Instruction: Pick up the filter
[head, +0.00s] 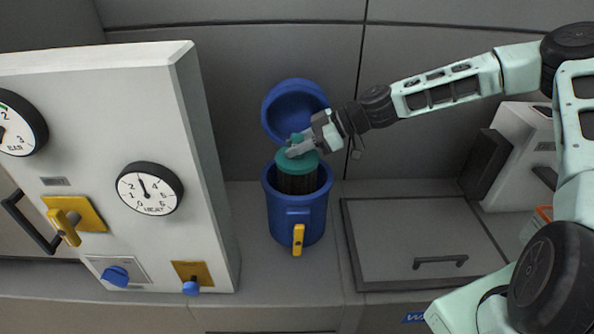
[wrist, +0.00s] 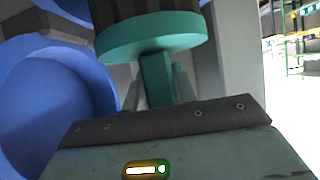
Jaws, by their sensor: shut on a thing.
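The filter (head: 297,183) has a green cap and a dark pleated body. Its lower part is inside a blue canister (head: 296,218), and the cap stands above the rim. The canister's round blue lid (head: 292,104) is swung open behind it. My gripper (head: 298,147) is shut on the knob on top of the green cap. In the wrist view, the filter's green cap (wrist: 150,36) and its stem lie straight in front of my gripper (wrist: 160,95). The filter's lower end is hidden in the canister.
A white panel with gauges (head: 149,189), yellow plates and blue knobs stands to the left. A yellow handle (head: 298,239) is on the canister's front. A grey hatch with a handle (head: 440,262) lies to the right. A white box (head: 520,150) stands at the far right.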

